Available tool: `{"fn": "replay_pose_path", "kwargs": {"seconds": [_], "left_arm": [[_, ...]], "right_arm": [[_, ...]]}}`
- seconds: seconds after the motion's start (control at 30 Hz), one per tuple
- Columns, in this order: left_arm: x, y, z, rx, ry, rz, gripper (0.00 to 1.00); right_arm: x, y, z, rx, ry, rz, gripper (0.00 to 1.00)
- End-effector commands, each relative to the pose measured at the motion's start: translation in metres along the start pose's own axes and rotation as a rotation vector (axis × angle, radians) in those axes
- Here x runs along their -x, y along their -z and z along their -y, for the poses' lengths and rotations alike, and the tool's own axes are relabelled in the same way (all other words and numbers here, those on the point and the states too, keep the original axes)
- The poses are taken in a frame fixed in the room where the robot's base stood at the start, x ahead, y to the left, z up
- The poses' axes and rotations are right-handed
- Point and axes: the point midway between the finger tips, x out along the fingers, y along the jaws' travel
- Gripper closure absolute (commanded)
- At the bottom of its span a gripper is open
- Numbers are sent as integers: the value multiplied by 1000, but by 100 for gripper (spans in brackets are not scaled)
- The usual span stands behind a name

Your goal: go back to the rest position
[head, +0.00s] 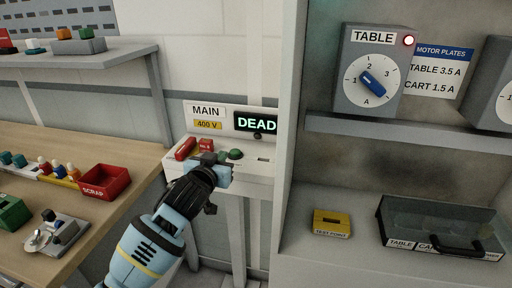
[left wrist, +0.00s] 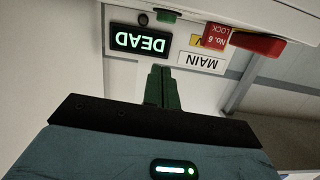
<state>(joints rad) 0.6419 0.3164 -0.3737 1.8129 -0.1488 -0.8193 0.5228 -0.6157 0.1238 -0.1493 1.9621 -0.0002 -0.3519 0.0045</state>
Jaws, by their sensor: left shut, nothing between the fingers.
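My left gripper (head: 222,160) is in front of the main isolator panel (head: 262,178) in the head view. Its fingers are together with nothing between them; they show as dark green fingers in the left wrist view (left wrist: 162,88). The panel carries a MAIN label (head: 207,111), a display reading DEAD (head: 256,123), a red handle (head: 186,148) and a red lock (head: 206,145). In the left wrist view the lock (left wrist: 216,36) reads "No. 6 LOCK", beside the red handle (left wrist: 258,45). I cannot tell whether the fingers touch the panel. My right gripper is not in view.
A wooden bench (head: 122,150) at left holds a red SCRAP bin (head: 104,182) and several small parts. At right, a cabinet has a TABLE dial (head: 372,82), a yellow tester (head: 332,223) and a lidded case (head: 440,228). The cabinet's side wall (head: 290,130) stands close to the panel.

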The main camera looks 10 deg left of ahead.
Motion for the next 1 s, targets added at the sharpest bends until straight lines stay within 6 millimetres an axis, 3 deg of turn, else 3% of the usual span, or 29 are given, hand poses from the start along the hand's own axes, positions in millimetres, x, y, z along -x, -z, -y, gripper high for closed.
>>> {"fn": "replay_pose_path", "kwargs": {"seconds": [0.07, 0.17, 0.27, 0.47, 0.7, 0.9, 1.0], "left_arm": [[2, -8, -2, 0, -5, 11, 100], [8, -38, -7, -1, -22, 46, 100], [23, -86, -14, -4, -48, 102, 100], [74, -191, -29, -6, -105, 225, 100], [159, -296, -41, -1, -149, 364, 100], [245, -365, -46, 2, -168, 476, 100], [287, -390, -46, -1, -171, 525, 100]], "right_arm": [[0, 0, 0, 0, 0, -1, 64], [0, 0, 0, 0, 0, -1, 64], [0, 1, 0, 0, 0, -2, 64], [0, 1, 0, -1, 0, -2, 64], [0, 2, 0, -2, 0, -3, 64], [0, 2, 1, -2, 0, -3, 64], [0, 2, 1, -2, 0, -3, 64]]}}
